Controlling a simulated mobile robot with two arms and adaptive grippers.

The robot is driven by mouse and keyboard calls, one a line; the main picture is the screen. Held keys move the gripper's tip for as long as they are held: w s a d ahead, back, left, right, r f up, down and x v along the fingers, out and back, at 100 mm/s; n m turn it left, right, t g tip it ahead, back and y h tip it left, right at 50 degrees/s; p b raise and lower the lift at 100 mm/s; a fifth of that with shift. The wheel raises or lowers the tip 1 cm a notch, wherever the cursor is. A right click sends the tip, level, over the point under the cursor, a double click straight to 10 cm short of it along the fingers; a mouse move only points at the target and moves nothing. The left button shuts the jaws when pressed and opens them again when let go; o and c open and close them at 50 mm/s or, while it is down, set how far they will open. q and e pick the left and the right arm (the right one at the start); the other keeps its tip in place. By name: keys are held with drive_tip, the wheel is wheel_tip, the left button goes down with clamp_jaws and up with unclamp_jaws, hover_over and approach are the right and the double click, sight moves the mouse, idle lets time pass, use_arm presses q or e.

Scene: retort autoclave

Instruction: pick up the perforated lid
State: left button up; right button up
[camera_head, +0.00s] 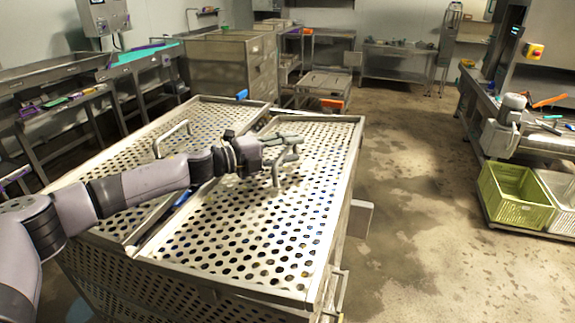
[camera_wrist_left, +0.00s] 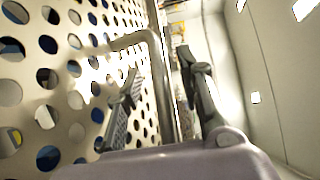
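A perforated metal lid (camera_head: 240,235) lies flat on the right half of a large perforated basket (camera_head: 225,290). Its bent-rod handle (camera_head: 276,176) stands up near my left gripper (camera_head: 293,149). In the left wrist view the lid (camera_wrist_left: 45,90) fills the left side, and the handle (camera_wrist_left: 158,60) runs between the two fingers of the left gripper (camera_wrist_left: 160,70). The fingers are apart, with visible space around the rod; whether either touches it I cannot tell. A second perforated lid (camera_head: 120,165) with its own handle (camera_head: 157,148) lies to the left. My right gripper is not in view.
A blue-and-dark bar (camera_head: 178,205) lies along the gap between the lids. Steel tables (camera_head: 60,110) line the left wall. The floor right of the basket (camera_head: 415,190) is clear.

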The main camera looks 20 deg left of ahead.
use_arm(q)
drive_tip(key=shift+s+a, duration=0.15)
drive_tip(key=shift+a, duration=0.05)
drive_tip(key=shift+c, duration=1.2)
drive_tip(key=shift+d, duration=0.1)
clamp_jaws()
drive_tip(key=shift+r, duration=0.25)
